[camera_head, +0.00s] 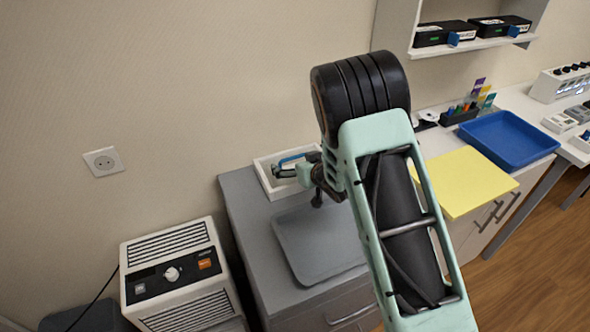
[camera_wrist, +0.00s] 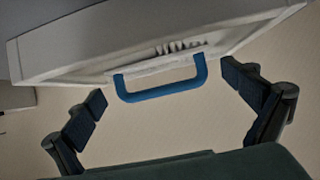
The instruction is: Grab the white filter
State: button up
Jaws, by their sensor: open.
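A white tray (camera_head: 262,176) stands on the grey cabinet near the wall, and its pale rim fills the top of the wrist view (camera_wrist: 70,50). A white filter (camera_wrist: 180,47) with pleat-like ridges shows only in part at the tray, in the wrist view. A blue handle (camera_wrist: 160,90) sticks out from it; in the head view the handle (camera_head: 296,157) shows at the tray. My gripper (camera_wrist: 163,84) is open, with one dark finger pad on each side of the handle. The pads appear apart from the handle. My arm hides part of the tray in the head view.
A grey tray (camera_head: 300,262) lies on the cabinet in front of the white tray. To the right are a yellow sheet (camera_head: 462,180), a blue tray (camera_head: 490,158) and a wall shelf (camera_head: 480,42). A white heater-like unit (camera_head: 180,275) stands at the left.

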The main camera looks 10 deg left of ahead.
jog(key=c, duration=1.3)
jog(key=shift+r, duration=0.1)
jog(key=shift+c, duration=0.8)
